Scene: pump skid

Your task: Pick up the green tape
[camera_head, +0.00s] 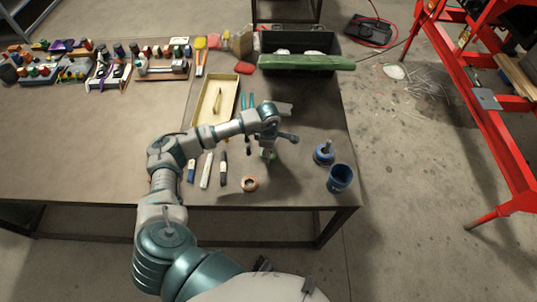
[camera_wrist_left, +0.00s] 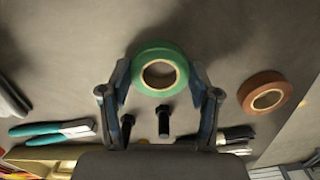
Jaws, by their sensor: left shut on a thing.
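The green tape (camera_wrist_left: 148,52) is a ring roll between the two fingers of my left gripper (camera_wrist_left: 160,75) in the left wrist view. The fingers touch it on both sides, so the gripper is shut on it. In the head view, my left gripper (camera_head: 268,147) points down over the table, and a bit of the green tape (camera_head: 269,155) shows under it. Whether the tape rests on the table or is slightly above it is hard to tell. My right gripper is not in view.
A copper-brown tape roll (camera_head: 250,184) lies close by, also in the left wrist view (camera_wrist_left: 265,105). A blue cup (camera_head: 340,178) and a blue round object (camera_head: 324,153) stand to the right.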

